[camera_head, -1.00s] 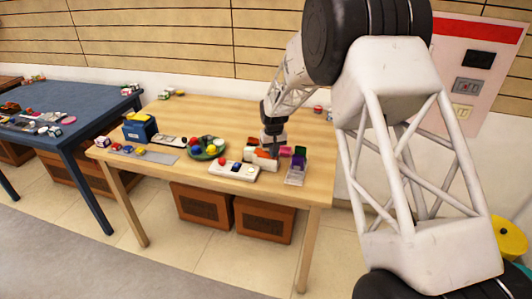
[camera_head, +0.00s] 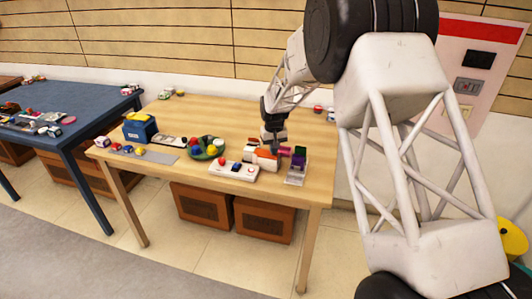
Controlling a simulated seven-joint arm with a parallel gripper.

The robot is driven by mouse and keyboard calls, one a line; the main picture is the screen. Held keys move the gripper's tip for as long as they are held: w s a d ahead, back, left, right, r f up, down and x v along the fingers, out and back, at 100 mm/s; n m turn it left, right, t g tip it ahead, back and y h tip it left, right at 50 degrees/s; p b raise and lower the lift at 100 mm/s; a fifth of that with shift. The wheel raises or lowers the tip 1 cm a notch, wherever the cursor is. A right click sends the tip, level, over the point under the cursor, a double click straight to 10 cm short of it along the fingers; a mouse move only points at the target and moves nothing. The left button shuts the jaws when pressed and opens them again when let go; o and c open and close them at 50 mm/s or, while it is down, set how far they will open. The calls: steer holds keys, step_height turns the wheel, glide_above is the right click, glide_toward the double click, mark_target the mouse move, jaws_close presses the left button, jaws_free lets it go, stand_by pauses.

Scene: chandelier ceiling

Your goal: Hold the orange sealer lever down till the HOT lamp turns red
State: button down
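The sealer (camera_head: 262,161) is a low white body near the right front of the light wooden table, with an orange lever (camera_head: 266,153) on top. My gripper (camera_head: 270,142) is dark and points down directly above the lever's right part. It is close to the lever, but I cannot tell whether it touches it. The fingers are too small to show whether they are open or shut. I cannot make out the HOT lamp or its colour.
A white panel with red and blue buttons (camera_head: 232,171) lies left of the sealer. A purple and green item on a grey stand (camera_head: 298,165) is at its right, with a magenta piece (camera_head: 285,150) between. A green bowl (camera_head: 205,149) stands further left. The table's back is mostly clear.

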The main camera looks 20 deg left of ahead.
steer(key=shift+d+r, duration=0.15)
steer(key=shift+r, duration=1.6)
steer(key=shift+d+r, duration=0.1)
steer(key=shift+r, duration=1.65)
steer(key=shift+d+r, duration=0.1)
steer(key=shift+r, duration=0.05)
steer(key=s+d+r+m+t, duration=0.1)
steer(key=s+d+r+m, duration=0.1)
steer(key=s+d+r, duration=0.85)
steer(key=s+d+r+m, duration=0.1)
steer(key=s+d+r, duration=0.85)
steer(key=d, duration=0.65)
steer(key=s+d+f+m, duration=0.1)
steer(key=s+d, duration=0.3)
steer(key=s, duration=0.7)
steer(key=s+d+f+m+t, duration=0.1)
steer(key=s+d, duration=0.4)
steer(key=s, duration=0.6)
steer(key=s+d+f+m, duration=0.1)
steer(key=s+d, duration=0.3)
steer(key=s, duration=0.6)
steer(key=shift+s+d+f+t, duration=0.15)
steer(key=shift+s+d+t, duration=0.15)
steer(key=shift+s+d, duration=0.1)
